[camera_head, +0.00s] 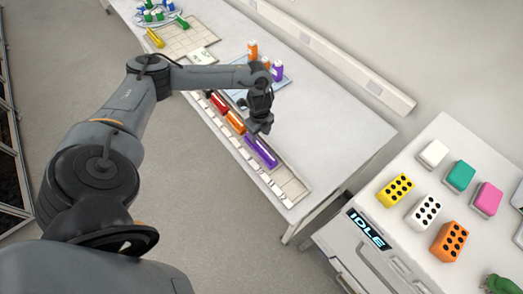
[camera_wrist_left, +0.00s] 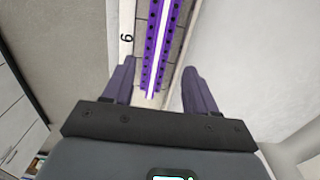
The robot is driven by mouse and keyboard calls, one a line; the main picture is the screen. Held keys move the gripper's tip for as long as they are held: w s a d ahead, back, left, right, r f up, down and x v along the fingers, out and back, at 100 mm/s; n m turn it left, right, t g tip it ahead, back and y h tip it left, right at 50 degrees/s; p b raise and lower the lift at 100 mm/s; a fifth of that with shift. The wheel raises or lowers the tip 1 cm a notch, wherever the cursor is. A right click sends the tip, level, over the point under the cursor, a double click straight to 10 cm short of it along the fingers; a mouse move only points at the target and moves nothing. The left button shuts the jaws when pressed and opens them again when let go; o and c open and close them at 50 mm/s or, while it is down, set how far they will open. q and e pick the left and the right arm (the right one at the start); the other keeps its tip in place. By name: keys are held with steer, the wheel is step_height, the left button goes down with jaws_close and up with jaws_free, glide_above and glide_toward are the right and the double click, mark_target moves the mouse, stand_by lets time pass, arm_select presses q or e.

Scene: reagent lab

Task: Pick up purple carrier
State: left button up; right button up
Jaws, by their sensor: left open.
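The purple carrier (camera_head: 262,153) is a long, narrow strip lying in the labelled rack (camera_head: 288,186) near the front edge of the table. In the left wrist view the purple carrier (camera_wrist_left: 158,50) runs up from between the fingers, with dark holes along both sides and a pale stripe down its middle. My left gripper (camera_head: 262,128) is above the rack, at the upper end of the purple carrier. Its fingers, also in the left wrist view (camera_wrist_left: 152,88), are open on either side of the carrier's line, with nothing gripped. My right gripper is not in view.
Orange (camera_head: 236,122) and red (camera_head: 217,104) carriers lie in the same rack, up and left of the purple one. A blue tray (camera_head: 286,82) with orange and purple bottles stands behind my gripper. A yellow carrier (camera_head: 155,38) lies farther off. A machine with coloured blocks (camera_head: 425,210) stands at the right.

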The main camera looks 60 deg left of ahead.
mark_target(260, 145)
arm_select(q)
steer(key=shift+s+d+f+p, duration=0.1)
steer(key=shift+f+p, duration=0.2)
steer(key=shift+f, duration=2.1)
steer(key=shift+s+d+f+p, duration=0.1)
steer(key=shift+f+p, duration=0.15)
steer(key=shift+f, duration=2.15)
steer(key=c, duration=0.9)
